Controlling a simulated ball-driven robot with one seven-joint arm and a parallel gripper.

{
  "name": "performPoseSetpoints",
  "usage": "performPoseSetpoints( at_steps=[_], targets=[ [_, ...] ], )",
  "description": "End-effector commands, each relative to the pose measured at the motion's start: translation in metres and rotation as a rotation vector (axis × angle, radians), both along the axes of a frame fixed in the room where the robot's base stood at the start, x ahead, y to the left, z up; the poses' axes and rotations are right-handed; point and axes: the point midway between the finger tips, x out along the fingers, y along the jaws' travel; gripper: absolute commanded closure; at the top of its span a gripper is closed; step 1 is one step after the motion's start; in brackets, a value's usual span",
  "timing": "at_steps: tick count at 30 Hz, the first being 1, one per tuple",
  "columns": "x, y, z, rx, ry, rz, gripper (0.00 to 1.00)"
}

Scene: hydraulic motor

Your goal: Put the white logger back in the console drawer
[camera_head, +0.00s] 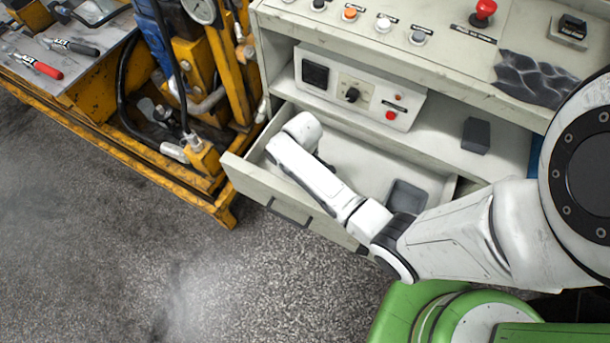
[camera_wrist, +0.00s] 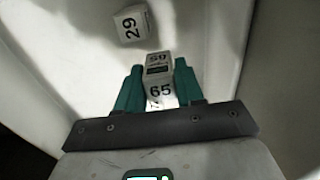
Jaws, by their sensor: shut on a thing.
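In the wrist view my gripper (camera_wrist: 158,68) has its teal fingers on both sides of a small white block, the white logger (camera_wrist: 158,89). It has a dark display and black "65" and "59" marks. A second white block marked "29" (camera_wrist: 130,25) lies just ahead, apart from it. The console drawer (camera_head: 268,203) is pulled open in the head view, and my arm reaches over its left part. My wrist hides the gripper and both blocks there. The wrist view shows pale walls around the gripper; whether the logger touches the drawer floor I cannot tell.
A dark grey box (camera_head: 407,196) sits in the drawer's right part. Above the drawer, the console shelf holds a control box (camera_head: 352,90) and a dark block (camera_head: 476,135). A yellow machine frame (camera_head: 150,150) stands left, close to the drawer. The floor in front is clear.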

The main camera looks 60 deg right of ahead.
Motion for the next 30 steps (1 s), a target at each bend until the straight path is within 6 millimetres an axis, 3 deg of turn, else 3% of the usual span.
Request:
performPoseSetpoints(
  at_steps=[9,22,23,30],
  targets=[
    [0.0,0.0,-0.037,-0.001,0.0,0.0,0.99],
    [0.0,0.0,-0.043,0.0,-0.001,0.0,0.99],
    [0.0,0.0,-0.043,0.0,-0.001,-0.001,0.62],
    [0.0,0.0,-0.042,0.0,-0.001,-0.001,0.39]
  ],
)
